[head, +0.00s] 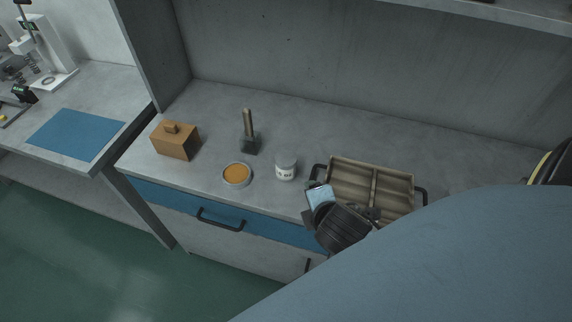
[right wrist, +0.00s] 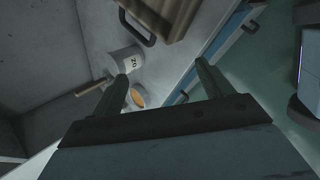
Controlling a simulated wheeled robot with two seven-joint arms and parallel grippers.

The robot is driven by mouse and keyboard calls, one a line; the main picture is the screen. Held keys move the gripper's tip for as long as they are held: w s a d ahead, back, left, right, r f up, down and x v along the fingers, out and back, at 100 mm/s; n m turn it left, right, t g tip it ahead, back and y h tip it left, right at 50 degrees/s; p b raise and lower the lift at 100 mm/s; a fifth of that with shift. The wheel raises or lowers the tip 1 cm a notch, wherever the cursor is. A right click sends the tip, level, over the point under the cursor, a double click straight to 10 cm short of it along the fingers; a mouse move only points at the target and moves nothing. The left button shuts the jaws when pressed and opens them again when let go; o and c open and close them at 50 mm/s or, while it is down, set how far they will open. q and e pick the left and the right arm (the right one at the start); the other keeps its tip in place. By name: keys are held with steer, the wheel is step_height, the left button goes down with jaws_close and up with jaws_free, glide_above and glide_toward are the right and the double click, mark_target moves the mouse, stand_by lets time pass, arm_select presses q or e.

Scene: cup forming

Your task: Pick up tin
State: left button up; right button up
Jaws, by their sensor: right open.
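A shallow round tin (head: 237,175) with orange-brown contents and a pale rim stands on the grey worktop near its front edge. A white lidded jar (head: 286,169) with dark lettering stands just right of it. My right gripper (head: 318,196) hangs right of the jar, in front of the wooden tray, apart from both. In the right wrist view its fingers (right wrist: 162,71) are spread and empty. There the jar (right wrist: 126,61) and the tin (right wrist: 138,97) show beside and partly behind the left finger. My left gripper is not in view.
A two-part wooden tray (head: 372,168) with black handles stands right of the jar. A dark block with an upright handle (head: 249,140) and a brown lidded box (head: 175,141) stand behind and left of the tin. A wall closes the back.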

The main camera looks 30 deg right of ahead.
steer(key=w+n+t, duration=0.3)
steer(key=w+n, duration=0.1)
steer(key=n, duration=0.4)
steer(key=n+t+b, duration=0.1)
steer(key=n+t, duration=0.1)
steer(key=n, duration=0.7)
glide_toward(284, 156)
steer(key=x, duration=0.6)
steer(key=shift+d+f, duration=0.15)
steer(key=shift+f, duration=0.25)
steer(key=b+x, duration=0.1)
steer(key=x, duration=0.4)
steer(key=shift+w+f+b, duration=0.15)
steer(key=shift+f+b, duration=0.05)
steer(key=shift+b, duration=0.1)
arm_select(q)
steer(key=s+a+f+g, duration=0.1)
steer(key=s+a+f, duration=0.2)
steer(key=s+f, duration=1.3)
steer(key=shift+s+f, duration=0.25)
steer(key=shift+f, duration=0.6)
arm_select(e)
steer(key=c, duration=1.1)
steer(key=shift+r, duration=0.1)
